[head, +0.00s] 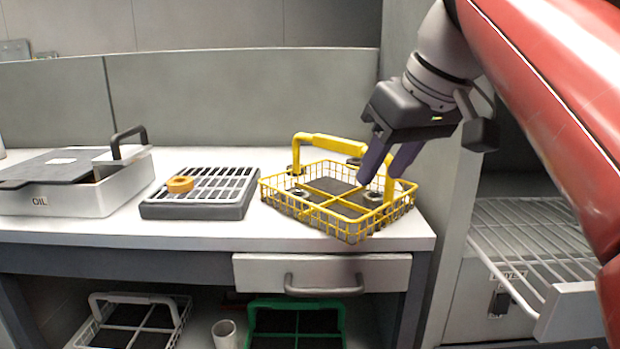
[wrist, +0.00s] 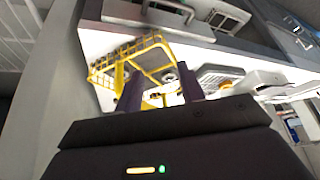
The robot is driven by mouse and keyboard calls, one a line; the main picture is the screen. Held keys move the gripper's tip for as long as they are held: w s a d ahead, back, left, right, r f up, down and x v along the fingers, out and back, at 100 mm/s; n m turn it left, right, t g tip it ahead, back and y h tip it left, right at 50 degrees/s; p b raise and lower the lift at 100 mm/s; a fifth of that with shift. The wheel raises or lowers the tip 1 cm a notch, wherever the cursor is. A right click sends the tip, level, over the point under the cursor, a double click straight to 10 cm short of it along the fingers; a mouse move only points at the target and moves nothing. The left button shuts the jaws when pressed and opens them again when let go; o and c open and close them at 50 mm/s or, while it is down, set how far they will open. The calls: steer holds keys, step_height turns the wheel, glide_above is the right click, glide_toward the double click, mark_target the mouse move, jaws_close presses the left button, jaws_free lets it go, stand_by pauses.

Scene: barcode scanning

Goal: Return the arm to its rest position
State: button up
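My gripper (head: 389,168) is above the right part of the yellow wire basket (head: 351,228) on the table, its purple fingers pointing down. The fingers are apart with nothing seen between them, and the gripper (wrist: 160,88) looks open in the wrist view. In the head view the fingers overlap the basket's right handle post, so I cannot tell whether they touch it. The basket (wrist: 105,72) shows beyond the fingers in the wrist view. It holds several small round metal parts. My red and grey arm reaches in from the upper right.
A grey slotted tray (head: 197,208) with an orange ring (head: 180,184) sits left of the basket. A box marked OIL (head: 90,200) stands farther left. A wire rack (head: 530,240) is at the right. A closed drawer (head: 322,274) and baskets are below the tabletop.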

steer(key=s+d+f+m+h, duration=0.1)
steer(key=s+f, duration=0.3)
steer(key=f, duration=0.6)
steer(key=s+d+f+m+h, duration=0.1)
steer(key=s+d+f+m, duration=0.1)
steer(key=f, duration=0.8)
steer(key=s+d+f+m+h, duration=0.1)
steer(key=s+d+f+m, duration=0.1)
steer(key=s+f, duration=0.4)
step_height(320, 180, down, 4)
steer(key=shift+d+f+m+t, duration=0.2)
steer(key=shift+d+m+t, duration=0.2)
steer(key=shift+m, duration=0.1)
